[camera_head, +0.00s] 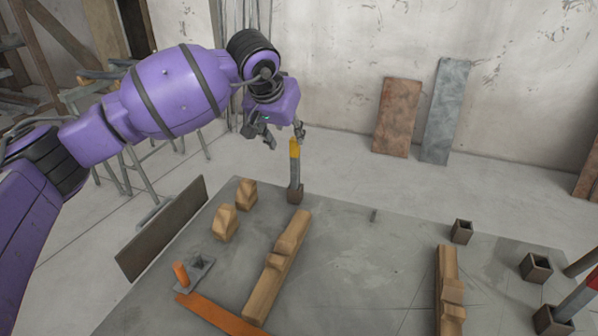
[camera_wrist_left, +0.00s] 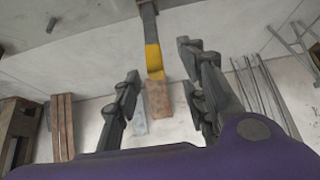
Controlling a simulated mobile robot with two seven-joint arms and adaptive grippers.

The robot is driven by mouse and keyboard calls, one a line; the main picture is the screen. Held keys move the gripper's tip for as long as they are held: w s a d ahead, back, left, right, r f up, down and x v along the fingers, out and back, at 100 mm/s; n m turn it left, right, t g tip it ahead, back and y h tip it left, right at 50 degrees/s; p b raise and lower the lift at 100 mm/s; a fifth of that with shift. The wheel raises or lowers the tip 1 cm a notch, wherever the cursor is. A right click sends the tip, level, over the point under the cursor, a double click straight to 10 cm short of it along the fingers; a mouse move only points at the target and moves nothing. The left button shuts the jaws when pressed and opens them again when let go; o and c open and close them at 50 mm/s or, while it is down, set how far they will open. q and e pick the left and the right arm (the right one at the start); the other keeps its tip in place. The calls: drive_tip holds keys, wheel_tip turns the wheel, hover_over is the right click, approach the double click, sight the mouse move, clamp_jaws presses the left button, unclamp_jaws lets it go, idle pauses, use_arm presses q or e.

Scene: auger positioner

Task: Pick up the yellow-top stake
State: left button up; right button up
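In the left wrist view the yellow band (camera_wrist_left: 153,58) shows in the gap between the spread fingers of the left gripper (camera_wrist_left: 158,62). I cannot tell whether a finger touches it; the gripper is not closed on it. My right gripper is out of view.
On the table (camera_head: 350,270) are wooden blocks (camera_head: 225,223), a long wooden piece (camera_head: 278,265), another wooden piece (camera_head: 449,290), an orange bar (camera_head: 222,317) and empty dark sockets (camera_head: 462,231). A red-marked stake (camera_head: 578,300) leans at the right edge. The table's middle is mostly clear.

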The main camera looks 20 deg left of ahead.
sight(293, 142)
use_arm(q)
drive_tip(key=x, duration=0.6)
drive_tip(key=shift+d+f, duration=0.35)
clamp_jaws()
drive_tip(key=shift+r, duration=0.1)
